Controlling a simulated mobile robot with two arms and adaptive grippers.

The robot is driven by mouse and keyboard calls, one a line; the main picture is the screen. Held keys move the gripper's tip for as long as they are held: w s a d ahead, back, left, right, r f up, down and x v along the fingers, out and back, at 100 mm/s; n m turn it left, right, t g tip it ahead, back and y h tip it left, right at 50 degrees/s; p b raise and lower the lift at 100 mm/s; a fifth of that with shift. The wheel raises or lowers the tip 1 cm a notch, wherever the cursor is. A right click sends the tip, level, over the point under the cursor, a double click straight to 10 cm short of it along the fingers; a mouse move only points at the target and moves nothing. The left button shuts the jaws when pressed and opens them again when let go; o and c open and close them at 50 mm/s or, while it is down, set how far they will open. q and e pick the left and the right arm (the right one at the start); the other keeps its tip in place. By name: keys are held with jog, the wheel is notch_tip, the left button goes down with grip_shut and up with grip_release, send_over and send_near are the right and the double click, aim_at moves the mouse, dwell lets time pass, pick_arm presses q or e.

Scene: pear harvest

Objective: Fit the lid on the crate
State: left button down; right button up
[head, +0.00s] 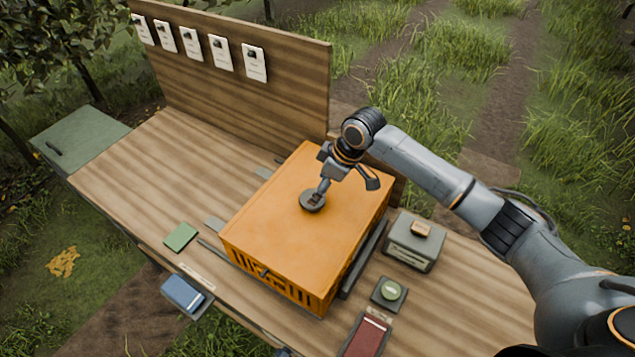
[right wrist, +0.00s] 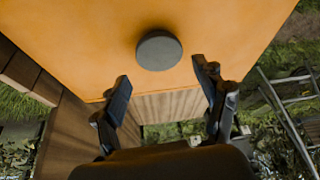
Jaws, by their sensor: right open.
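The orange crate (head: 265,272) stands on the wooden bench, with slots in its front wall. Its flat orange lid (head: 275,215) lies over the top and covers the opening. From here it looks flush, but I cannot make out the seam all round. A round dark grey knob (head: 312,203) sits on the lid; it also shows in the right wrist view (right wrist: 159,50). My right gripper (head: 346,187) is above the lid by the knob. In the wrist view its two fingers (right wrist: 163,82) are spread and empty, with the knob beyond their tips. My left gripper is not in view.
Dark rails (head: 363,258) flank the crate. A green pad (head: 181,237) and blue item (head: 183,293) are left. A backboard (head: 235,105) rises behind. The bench's left part is clear.

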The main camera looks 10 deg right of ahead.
jog(key=shift+p+v, duration=0.9)
jog(key=shift+v, duration=2)
